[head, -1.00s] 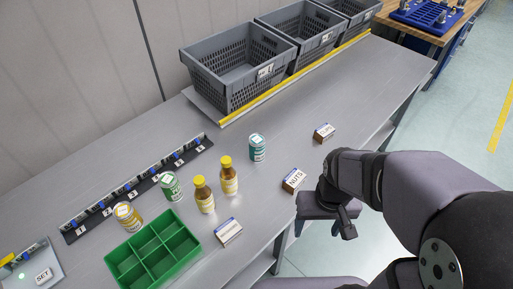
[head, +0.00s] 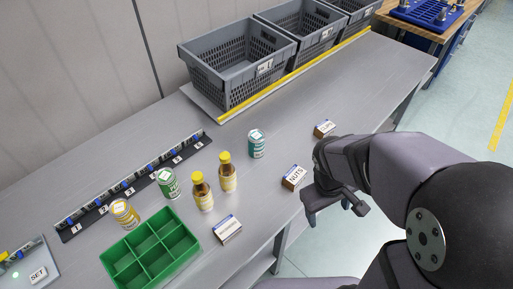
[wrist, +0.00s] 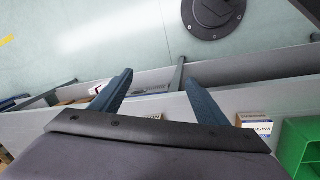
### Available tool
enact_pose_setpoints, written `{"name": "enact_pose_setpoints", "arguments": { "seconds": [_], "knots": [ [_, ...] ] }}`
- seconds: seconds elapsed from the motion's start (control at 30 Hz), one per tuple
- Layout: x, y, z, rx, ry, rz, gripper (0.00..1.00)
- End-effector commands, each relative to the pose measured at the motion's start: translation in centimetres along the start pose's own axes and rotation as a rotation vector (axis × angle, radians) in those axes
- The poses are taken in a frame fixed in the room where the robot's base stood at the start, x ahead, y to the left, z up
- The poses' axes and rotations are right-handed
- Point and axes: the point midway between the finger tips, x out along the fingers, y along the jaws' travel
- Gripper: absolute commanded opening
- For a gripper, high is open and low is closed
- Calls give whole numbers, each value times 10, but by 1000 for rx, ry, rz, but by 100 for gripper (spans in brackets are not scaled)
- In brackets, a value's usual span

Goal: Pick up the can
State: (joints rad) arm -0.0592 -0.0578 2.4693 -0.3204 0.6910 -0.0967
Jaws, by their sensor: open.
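Three cans stand upright on the grey table: a teal can (head: 257,144), a green can (head: 168,183) and a yellow can (head: 125,214). The pictures do not tell which one is meant. My gripper (head: 336,207) is by the table's front edge, right of and apart from all the cans. In the wrist view my gripper (wrist: 158,84) is open, with two blue fingers spread and nothing between them. No can is recognisable in the wrist view.
A NUTS box (head: 294,177) stands just left of my gripper. Another box (head: 324,129) is beyond. A green divided tray (head: 150,250) is at front left. Grey crates (head: 230,85) line the back.

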Motion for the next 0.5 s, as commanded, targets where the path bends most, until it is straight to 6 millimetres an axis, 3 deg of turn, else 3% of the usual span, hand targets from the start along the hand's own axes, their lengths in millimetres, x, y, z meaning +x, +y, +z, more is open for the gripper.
{"name": "enact_pose_setpoints", "arguments": {
  "seconds": [0.03,0.1,0.3,0.5],
  "knots": [
    [14,9,-13,-115,9,58,68],
    [22,25,-33,-287,20,149,68],
    [32,59,-110,-799,43,426,68],
    [29,61,-201,-1298,41,721,68]
  ]
}}
